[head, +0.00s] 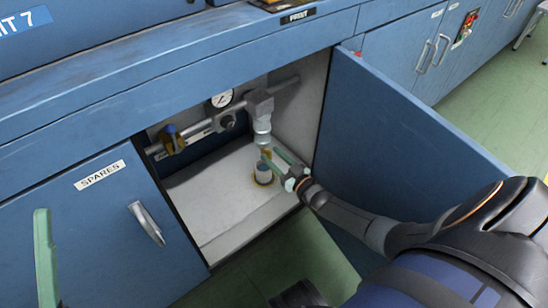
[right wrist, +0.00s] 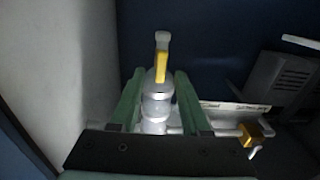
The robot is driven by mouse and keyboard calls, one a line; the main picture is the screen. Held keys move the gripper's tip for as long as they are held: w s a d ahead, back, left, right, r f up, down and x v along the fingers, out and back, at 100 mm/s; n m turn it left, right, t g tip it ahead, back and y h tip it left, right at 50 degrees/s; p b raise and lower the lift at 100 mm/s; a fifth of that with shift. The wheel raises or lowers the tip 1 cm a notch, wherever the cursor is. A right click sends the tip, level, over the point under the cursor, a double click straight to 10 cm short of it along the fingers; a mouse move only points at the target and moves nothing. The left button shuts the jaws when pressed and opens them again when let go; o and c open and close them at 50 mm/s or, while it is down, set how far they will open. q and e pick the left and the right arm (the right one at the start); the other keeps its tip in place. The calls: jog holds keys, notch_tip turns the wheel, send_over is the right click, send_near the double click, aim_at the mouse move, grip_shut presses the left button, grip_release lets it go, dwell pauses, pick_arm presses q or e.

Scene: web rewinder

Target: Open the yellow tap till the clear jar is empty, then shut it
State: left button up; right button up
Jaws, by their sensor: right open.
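The clear jar (head: 263,138) hangs under the grey pipe fitting in the open cabinet; its contents are too small to make out. The yellow tap (head: 264,154) is at the jar's lower end. In the right wrist view the yellow tap (right wrist: 161,66) shows between the green fingers, with the jar (right wrist: 156,104) behind it. My right gripper (head: 272,160) is open, one finger on each side of the tap; I cannot tell whether either touches it. A single green finger of my left gripper (head: 45,258) shows at the left edge.
A round gauge (head: 222,98) and a blue-and-yellow valve (head: 172,139) sit on the pipe. The open blue door (head: 385,150) bounds the right side.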

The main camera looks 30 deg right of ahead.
grip_shut()
dwell(0.3)
dwell(0.4)
jog(key=shift+d+f+m, duration=0.2)
jog(key=shift+m, duration=2.75)
jog(key=shift+d+f+m, duration=0.2)
jog(key=shift+f+m, duration=0.05)
jog(key=shift+m, duration=2.65)
jog(key=shift+d+f+m, duration=0.2)
jog(key=shift+m, duration=3.05)
grip_release()
